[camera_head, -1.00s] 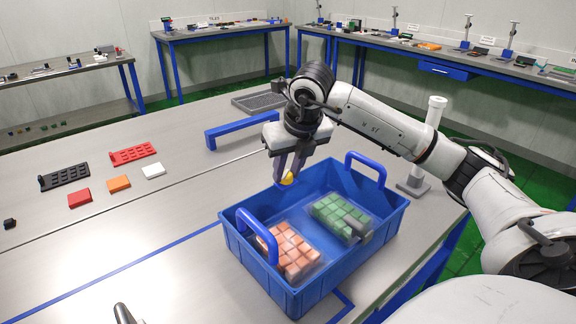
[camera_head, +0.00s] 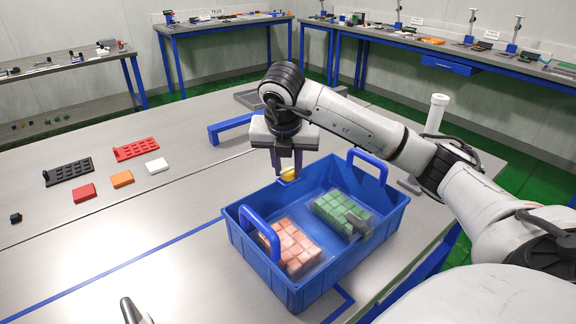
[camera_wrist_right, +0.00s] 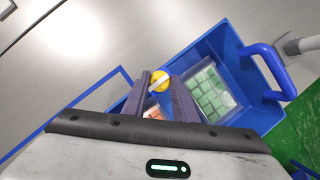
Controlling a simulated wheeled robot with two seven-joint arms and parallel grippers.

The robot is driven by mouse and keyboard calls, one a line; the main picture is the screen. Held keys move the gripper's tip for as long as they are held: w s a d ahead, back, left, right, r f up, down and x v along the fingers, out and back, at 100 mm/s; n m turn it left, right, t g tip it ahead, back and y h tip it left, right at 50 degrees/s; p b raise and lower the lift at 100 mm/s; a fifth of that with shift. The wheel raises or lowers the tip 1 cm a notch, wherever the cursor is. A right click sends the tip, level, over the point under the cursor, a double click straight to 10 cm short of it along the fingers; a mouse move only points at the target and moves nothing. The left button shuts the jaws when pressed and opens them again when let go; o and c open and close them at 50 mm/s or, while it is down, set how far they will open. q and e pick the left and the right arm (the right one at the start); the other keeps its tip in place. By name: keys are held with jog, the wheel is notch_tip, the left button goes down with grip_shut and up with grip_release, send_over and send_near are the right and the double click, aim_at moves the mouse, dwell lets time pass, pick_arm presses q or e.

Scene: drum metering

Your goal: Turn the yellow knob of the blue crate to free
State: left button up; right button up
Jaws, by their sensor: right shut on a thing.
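The blue crate (camera_head: 262,262) stands on the steel table with its two blue handles raised. Its yellow knob (camera_head: 291,174) is at the far wall and is partly covered by my right gripper. My right gripper (camera_head: 287,176) points down and is shut on the knob. In the right wrist view the yellow knob (camera_wrist_right: 160,80) shows a pale bar across it, between the fingertips. I cannot read a mark for its setting. A small dark and metallic part at the bottom edge of the head view may be my left gripper (camera_head: 131,310); its jaws cannot be made out.
Inside the crate are a pack of orange blocks (camera_head: 290,246) and a pack of green blocks (camera_head: 342,213). A blue bar frame (camera_head: 232,127) stands behind. A white post (camera_head: 435,115) stands to the right. Coloured tiles and trays lie at the left.

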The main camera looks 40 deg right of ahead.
dwell(0.3)
jog(key=o, duration=1)
jog(key=shift+o, duration=0.2)
jog(key=p+v, duration=0.2)
jog(key=v, duration=0.8)
jog(key=shift+r+p, duration=0.2)
jog(key=shift+p, duration=0.15)
